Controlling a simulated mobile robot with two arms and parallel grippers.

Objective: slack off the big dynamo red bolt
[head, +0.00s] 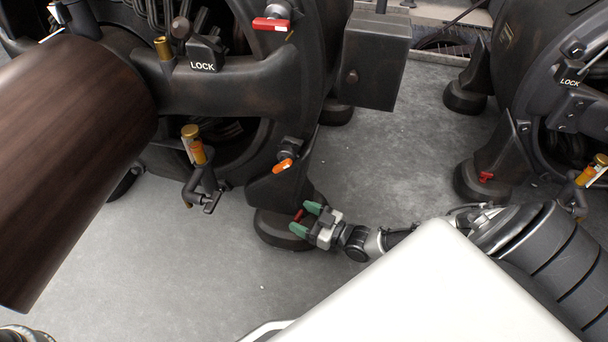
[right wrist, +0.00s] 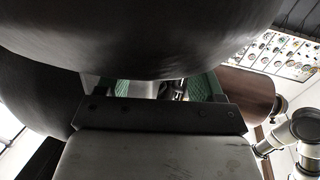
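The large dark dynamo (head: 225,90) fills the upper left of the head view. Its red bolt (head: 298,214) shows as a small red piece at the dark round foot (head: 277,228). My right gripper (head: 303,219), with green finger pads, reaches in from the right at this foot. Its fingers stand apart, one on each side of the red piece; I cannot tell whether either touches it. In the right wrist view the green pads are spread below a dark curved surface (right wrist: 150,40), and the bolt is not visible there. My left gripper is not in view.
An orange-handled valve (head: 284,165) sits just above the foot. A brown cylinder (head: 70,160) blocks the left side. A second dynamo (head: 545,90) with a red piece (head: 486,176) at its foot stands right. Grey floor (head: 400,140) between them is clear.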

